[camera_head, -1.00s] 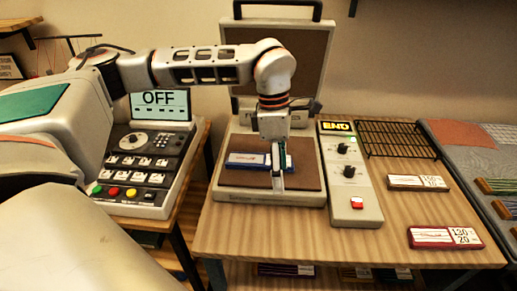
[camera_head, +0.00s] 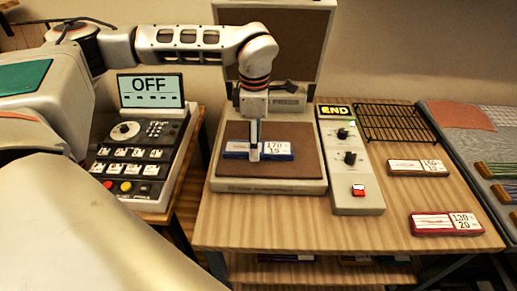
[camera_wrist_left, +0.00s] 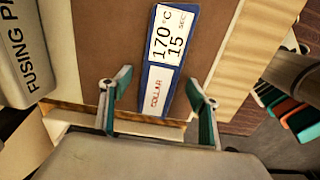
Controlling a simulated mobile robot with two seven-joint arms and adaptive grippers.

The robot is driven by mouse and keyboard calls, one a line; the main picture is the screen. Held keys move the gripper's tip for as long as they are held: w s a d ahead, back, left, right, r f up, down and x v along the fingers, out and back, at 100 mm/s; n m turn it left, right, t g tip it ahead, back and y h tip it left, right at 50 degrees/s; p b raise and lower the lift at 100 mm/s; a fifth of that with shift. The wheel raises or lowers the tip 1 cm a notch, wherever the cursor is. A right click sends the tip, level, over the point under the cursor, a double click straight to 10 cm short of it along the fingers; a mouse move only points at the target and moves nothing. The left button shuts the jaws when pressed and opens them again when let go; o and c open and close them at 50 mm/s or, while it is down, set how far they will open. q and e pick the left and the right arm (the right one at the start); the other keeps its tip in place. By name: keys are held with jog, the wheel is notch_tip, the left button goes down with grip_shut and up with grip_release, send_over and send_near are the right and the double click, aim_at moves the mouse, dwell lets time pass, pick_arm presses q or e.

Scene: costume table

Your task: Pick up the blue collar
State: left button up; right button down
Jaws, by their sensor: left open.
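The blue collar (camera_head: 279,149) is a flat blue bar with a white label reading 170 °C, 15 sec, lying on the brown pad of the open press. In the left wrist view the collar (camera_wrist_left: 161,70) lies lengthwise, its "COLLAR" end towards my gripper. My left gripper (camera_head: 254,156) points down at the collar and hides its middle part in the head view. In the left wrist view the left gripper (camera_wrist_left: 158,88) is open, its fingers apart on either side of the collar's near end. Whether they touch it cannot be told. My right gripper is not in view.
The press (camera_head: 270,186) has its lid raised behind. A control box (camera_head: 352,185) reading "END" stands to its right. Beyond are a black wire rack (camera_head: 398,122), a brown labelled bar (camera_head: 418,167) and a red one (camera_head: 446,223). A panel reading "OFF" (camera_head: 151,90) stands left.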

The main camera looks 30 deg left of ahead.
pick_arm(q)
jog(key=shift+f, duration=0.65)
jog(key=c, duration=1.3)
jog(key=shift+r, duration=0.1)
